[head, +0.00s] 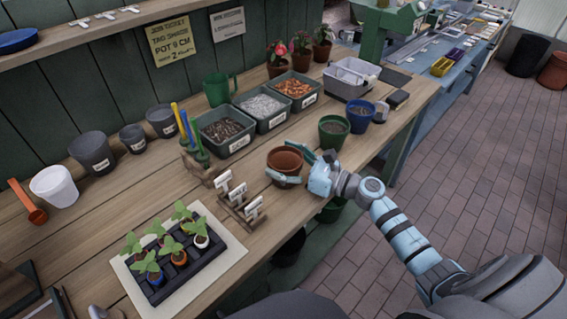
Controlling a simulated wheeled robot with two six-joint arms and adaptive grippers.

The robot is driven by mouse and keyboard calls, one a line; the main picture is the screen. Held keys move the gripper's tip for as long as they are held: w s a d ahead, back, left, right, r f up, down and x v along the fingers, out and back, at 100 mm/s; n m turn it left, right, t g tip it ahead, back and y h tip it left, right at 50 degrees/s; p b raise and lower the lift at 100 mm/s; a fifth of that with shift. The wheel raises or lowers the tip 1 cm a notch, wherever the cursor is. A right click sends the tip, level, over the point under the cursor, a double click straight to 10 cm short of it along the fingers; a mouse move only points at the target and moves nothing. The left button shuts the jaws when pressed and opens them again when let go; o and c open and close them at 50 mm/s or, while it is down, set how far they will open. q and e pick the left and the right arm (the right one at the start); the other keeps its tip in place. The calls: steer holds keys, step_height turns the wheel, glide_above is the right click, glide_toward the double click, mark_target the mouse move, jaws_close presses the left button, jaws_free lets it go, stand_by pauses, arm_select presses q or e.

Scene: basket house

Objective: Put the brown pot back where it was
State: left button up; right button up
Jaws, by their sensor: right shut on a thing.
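The brown pot (285,160) is upright at the bench's front edge, in the middle of the head view. It looks empty inside. My right gripper (291,169) is shut on it, with one finger at its near left side and one at its right rim. I cannot tell whether the pot's base touches the bench. My left gripper is not in view.
A green pot (333,132) and a blue pot (360,115) with soil stand right of it. Label holders (241,201) stand just left. Behind are trays of soil (222,131), white grains and orange bits. A seedling tray (178,255) lies front left.

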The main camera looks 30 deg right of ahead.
steer(key=shift+f, duration=0.1)
steer(key=o, duration=1.2)
steer(key=shift+o, duration=0.2)
steer(key=shift+r, duration=0.25)
steer(key=v, duration=0.2)
steer(key=b+v, duration=0.1)
steer(key=v, duration=0.4)
steer(key=shift+s+d+f+b, duration=0.1)
steer(key=shift+s+f+b, duration=0.15)
steer(key=shift+b, duration=0.15)
steer(key=shift+r+p+v, duration=0.1)
steer(key=shift+p+v, duration=0.15)
steer(key=shift+v, duration=0.85)
steer(key=shift+r+p+v, duration=0.15)
steer(key=shift+p+v, duration=0.05)
steer(key=shift+v, duration=0.95)
